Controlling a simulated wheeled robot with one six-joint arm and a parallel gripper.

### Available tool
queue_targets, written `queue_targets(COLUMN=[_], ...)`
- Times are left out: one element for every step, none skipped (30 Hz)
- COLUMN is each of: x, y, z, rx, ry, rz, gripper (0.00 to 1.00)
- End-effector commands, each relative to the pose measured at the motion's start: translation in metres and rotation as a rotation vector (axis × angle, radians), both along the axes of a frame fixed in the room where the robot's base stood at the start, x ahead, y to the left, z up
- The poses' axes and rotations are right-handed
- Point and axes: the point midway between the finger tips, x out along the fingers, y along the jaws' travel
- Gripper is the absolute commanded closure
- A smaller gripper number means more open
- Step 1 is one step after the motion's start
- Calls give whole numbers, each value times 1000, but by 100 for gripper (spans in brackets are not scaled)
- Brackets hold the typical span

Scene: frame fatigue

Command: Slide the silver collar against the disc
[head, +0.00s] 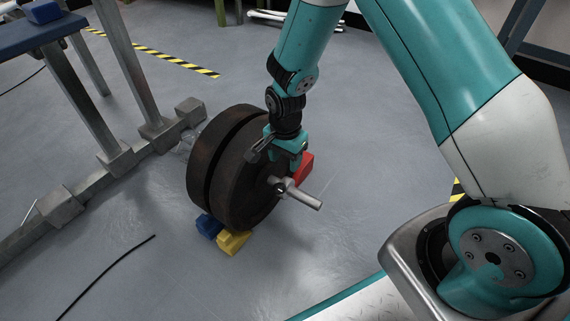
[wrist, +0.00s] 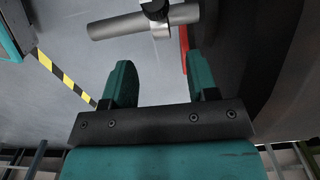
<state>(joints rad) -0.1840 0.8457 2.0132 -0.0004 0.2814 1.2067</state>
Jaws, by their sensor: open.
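The silver collar (head: 281,187) sits around the silver bar (head: 308,200) that sticks out of the dark brown disc (head: 238,185). In the wrist view the collar (wrist: 158,20) is at the top middle, and a stretch of bar shows between it and the disc (wrist: 262,60), so they look apart. The bar's free end (wrist: 105,28) points left there. My gripper (wrist: 161,75) is open and empty, its fingers short of the collar in that view. In the head view my gripper (head: 288,160) is in front of the disc's face, close above the bar.
A second dark disc (head: 203,165) stands behind the first. Blue (head: 208,226), yellow (head: 234,242) and red (head: 304,166) blocks lie at the discs' base. A grey metal frame (head: 105,150) stands at left. A black cable (head: 105,275) lies on otherwise open floor.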

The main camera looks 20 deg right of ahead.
Motion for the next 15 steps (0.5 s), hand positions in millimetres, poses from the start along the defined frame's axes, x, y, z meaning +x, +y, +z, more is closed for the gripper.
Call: queue_targets(x=[0, 0, 0, 0, 0, 0, 0, 0, 0, -1, -1, -1, -1, -1, -1], y=[0, 0, 0, 0, 0, 0, 0, 0, 0, 0, 0, 0, 0, 0, 0], z=[23, 30, 40, 47, 53, 60, 66, 71, 76, 80, 83, 86, 88, 90, 92], rx=[1, 1, 1, 1, 1, 1, 0, 1, 0, 1, 0, 0, 0, 0, 0], ry=[-1, -1, -1, -1, -1, 1, 0, -1, 0, 1, 1, 1, 1, 1, 1], rz=[0, 0, 0, 0, 0, 0, 0, 0, 0, 0, 0, 0, 0, 0, 0], gripper=[47, 47, 47, 47, 47, 47, 47, 47, 47, 47, 47, 47, 47, 47, 47])
